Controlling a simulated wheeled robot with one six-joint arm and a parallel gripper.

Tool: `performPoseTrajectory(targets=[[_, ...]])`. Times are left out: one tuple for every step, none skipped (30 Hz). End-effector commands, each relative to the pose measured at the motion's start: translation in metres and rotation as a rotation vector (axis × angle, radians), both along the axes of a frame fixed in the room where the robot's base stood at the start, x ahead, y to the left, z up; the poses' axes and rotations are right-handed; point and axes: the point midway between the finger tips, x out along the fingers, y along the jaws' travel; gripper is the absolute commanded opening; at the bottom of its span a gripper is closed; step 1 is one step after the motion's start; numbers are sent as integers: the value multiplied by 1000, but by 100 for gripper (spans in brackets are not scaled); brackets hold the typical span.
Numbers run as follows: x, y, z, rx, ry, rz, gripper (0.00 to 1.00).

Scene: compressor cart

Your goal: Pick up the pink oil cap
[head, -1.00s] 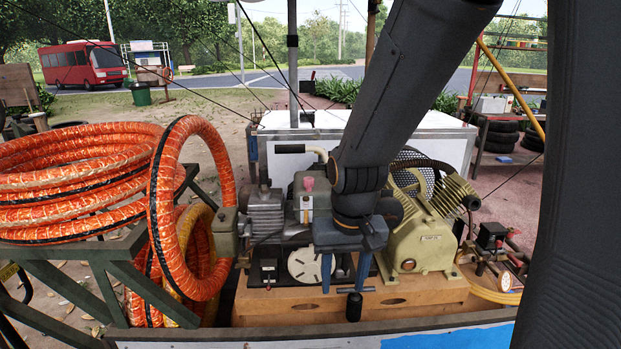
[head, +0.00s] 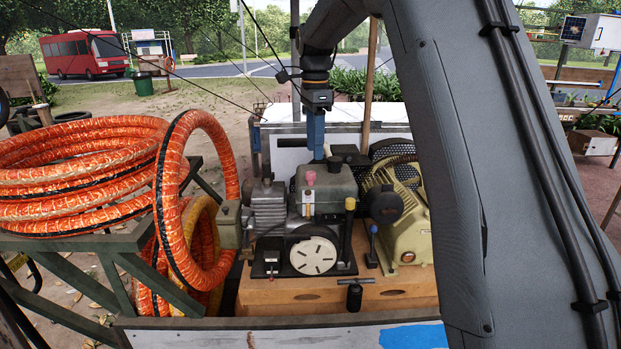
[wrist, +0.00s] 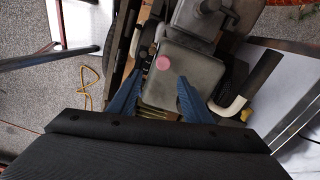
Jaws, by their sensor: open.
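The pink oil cap (head: 310,178) stands upright on top of the grey engine housing (head: 335,186) in the head view. In the wrist view the cap (wrist: 162,63) shows from above as a round pink disc on the grey block. My gripper (head: 317,157) points down, with its blue fingers just above and seemingly behind the cap in the head view. In the wrist view my gripper (wrist: 158,78) is open and empty, and the cap appears just beyond and between the fingertips. The height gap between fingertips and cap is hard to judge.
A tan compressor (head: 407,225) sits further right. A curved pipe with a black grip (wrist: 246,92) lies right of my fingers in the wrist view. Orange hose coils (head: 80,170) fill the left.

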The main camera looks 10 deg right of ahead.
Motion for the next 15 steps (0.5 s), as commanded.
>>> performPoseTrajectory(targets=[[1,0,-2,0,2,-7,45],[1,0,-4,0,3,-9,45],[1,0,-8,0,4,-10,45],[1,0,-11,0,4,-10,45],[0,1,-14,0,4,-10,45],[0,1,-18,0,4,-10,45],[1,1,-21,0,3,-9,45],[1,1,-23,0,3,-9,45],[1,2,-26,0,3,-9,45],[1,2,-29,0,3,-8,45],[2,3,-31,0,3,-8,45],[2,5,-36,0,4,-8,45],[2,6,-40,0,5,-8,45],[3,7,-44,0,4,-8,45],[4,8,-48,0,4,-8,45]])
